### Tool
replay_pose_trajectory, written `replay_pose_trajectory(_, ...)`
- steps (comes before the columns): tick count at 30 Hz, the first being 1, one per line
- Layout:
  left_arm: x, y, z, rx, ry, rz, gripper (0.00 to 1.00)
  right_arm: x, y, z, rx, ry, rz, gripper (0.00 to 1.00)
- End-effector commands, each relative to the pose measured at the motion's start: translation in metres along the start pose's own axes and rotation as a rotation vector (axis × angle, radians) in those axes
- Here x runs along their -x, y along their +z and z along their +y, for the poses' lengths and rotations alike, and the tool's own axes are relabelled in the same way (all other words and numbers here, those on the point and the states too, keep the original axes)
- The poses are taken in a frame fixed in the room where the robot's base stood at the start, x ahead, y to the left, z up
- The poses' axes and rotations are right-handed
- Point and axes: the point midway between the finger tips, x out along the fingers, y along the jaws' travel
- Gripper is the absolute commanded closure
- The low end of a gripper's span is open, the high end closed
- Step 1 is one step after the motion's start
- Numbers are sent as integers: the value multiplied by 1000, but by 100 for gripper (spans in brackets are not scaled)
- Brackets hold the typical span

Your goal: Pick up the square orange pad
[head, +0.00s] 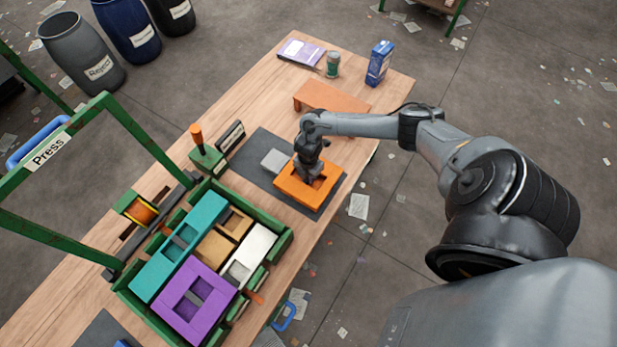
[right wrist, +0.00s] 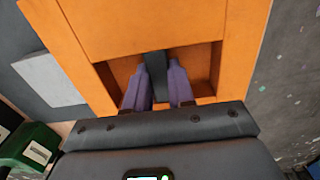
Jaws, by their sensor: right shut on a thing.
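The square orange pad (head: 293,188) lies on or just above the dark grey mat at the table's right side. It has a recessed opening crossed by a bar. In the right wrist view the orange pad (right wrist: 150,30) fills much of the picture. My right gripper (head: 311,176) is over the pad, with its fingers down in the opening. In the right wrist view its two purple-grey fingers (right wrist: 162,85) close on a dark bar in the pad. I cannot tell whether the pad is clear of the mat. My left gripper is not in view.
A grey block (head: 275,160) sits beside the pad on the dark mat (head: 262,147). A green tray (head: 283,243) holds teal, purple, tan and white pieces. An orange board (head: 335,97), a green can (head: 333,65) and a blue carton (head: 379,63) stand farther back. A green press frame (head: 130,125) rises at left.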

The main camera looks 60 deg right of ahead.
Motion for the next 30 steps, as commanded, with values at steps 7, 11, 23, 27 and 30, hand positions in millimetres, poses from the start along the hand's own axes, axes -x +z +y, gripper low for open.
replay_pose_trajectory(7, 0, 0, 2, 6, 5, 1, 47, 0, 0, 0, 0, 0, 0, 100)
replay_pose_trajectory(11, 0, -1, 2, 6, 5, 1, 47, 1, 0, 0, 0, 1, 0, 100)
replay_pose_trajectory(23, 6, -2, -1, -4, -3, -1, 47, 37, 1, 1, 1, 3, -1, 100)
replay_pose_trajectory(27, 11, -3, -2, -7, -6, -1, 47, 56, 12, -24, 3, -4, -6, 100)
replay_pose_trajectory(30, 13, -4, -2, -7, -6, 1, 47, 69, 21, -44, 4, -4, -7, 100)
